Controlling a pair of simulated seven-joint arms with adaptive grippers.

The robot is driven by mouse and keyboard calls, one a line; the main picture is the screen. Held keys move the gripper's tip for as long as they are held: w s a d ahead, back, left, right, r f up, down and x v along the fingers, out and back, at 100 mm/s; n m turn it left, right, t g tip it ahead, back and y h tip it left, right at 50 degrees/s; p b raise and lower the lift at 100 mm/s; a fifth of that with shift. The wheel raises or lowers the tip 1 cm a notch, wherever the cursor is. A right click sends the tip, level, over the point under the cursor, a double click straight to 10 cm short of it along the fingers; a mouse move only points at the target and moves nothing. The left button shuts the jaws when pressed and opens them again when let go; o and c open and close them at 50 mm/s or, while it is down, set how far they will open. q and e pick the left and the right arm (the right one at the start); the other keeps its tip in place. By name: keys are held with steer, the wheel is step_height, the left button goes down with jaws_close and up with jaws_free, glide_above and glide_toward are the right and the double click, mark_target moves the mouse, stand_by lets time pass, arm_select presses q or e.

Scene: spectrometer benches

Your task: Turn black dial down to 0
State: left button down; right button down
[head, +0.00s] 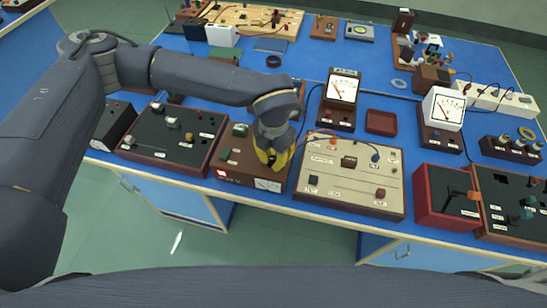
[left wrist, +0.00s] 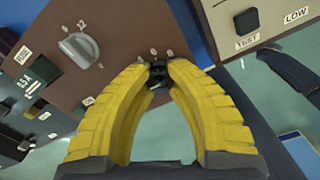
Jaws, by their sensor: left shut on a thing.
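The black dial (left wrist: 158,72) is on the brown instrument box (left wrist: 125,30), near its edge, in the left wrist view. My left gripper's yellow fingertips (left wrist: 157,66) are shut on it from both sides and hide part of it. The small digits around it are too blurred to read its setting. In the head view my left gripper (head: 271,161) reaches down over the right side of the brown box (head: 228,165), and the dial is hidden there. My right gripper is in neither view.
White meters (head: 342,90) stand behind on the blue bench.

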mark_target(274, 159)
arm_select(q)
steer(key=c, duration=1.1)
jaws_free()
step_height(274, 159, up, 12)
stand_by(0.3)
